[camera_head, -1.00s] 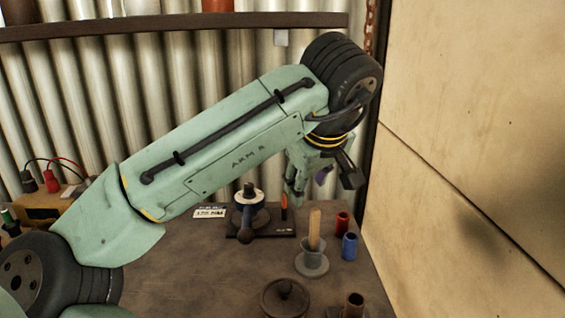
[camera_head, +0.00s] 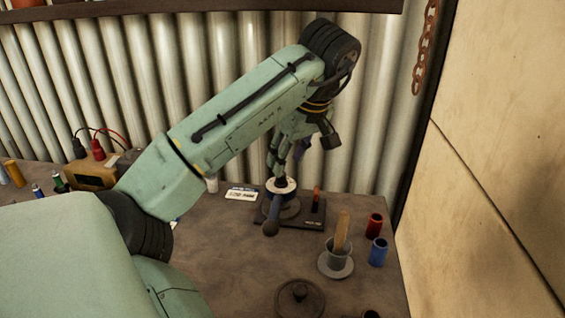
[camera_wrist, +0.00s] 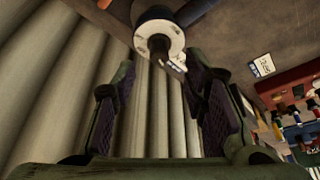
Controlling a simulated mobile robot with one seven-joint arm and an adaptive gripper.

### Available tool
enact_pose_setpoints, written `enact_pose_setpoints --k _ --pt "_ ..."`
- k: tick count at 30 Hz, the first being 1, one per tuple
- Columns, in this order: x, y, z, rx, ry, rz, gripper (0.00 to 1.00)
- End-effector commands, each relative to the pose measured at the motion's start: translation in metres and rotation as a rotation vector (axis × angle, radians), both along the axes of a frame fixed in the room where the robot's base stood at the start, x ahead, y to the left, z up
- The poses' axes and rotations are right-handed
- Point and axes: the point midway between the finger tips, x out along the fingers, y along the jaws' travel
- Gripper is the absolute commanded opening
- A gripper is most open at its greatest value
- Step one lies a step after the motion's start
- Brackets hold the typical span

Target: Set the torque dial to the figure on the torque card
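The torque dial (camera_head: 281,186) is a white-faced disc with a dark knob on a dark base plate; a lever with a round end sticks out toward the front. The white torque card (camera_head: 241,194) lies left of the dial, its print too small to read surely. My gripper (camera_head: 283,168) is just above the dial, pointing down. In the wrist view its two dark-padded fingers are apart, and the dial (camera_wrist: 165,30) with its dark knob shows between and beyond the fingertips. Whether a finger touches the knob I cannot tell. The card (camera_wrist: 264,65) also shows at right in the wrist view.
An orange-red upright piece (camera_head: 317,196) stands on the base plate's right side. In front are a grey cup with a wooden handle (camera_head: 342,232), red (camera_head: 374,225) and blue (camera_head: 378,251) cylinders, and a dark lidded disc (camera_head: 299,297). The corrugated wall is close behind.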

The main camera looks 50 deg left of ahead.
Motion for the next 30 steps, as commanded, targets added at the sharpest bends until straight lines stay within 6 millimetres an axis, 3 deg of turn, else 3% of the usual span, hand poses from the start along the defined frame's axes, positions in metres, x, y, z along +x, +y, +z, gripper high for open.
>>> enact_pose_setpoints --k 9,21,30 --pt "0.002 0.019 -0.039 -0.002 0.001 -0.002 0.4" --pt "0.002 0.022 -0.046 0.001 0.0 -0.001 0.4" --pt "0.002 0.022 -0.046 0.001 0.0 -0.001 0.2"
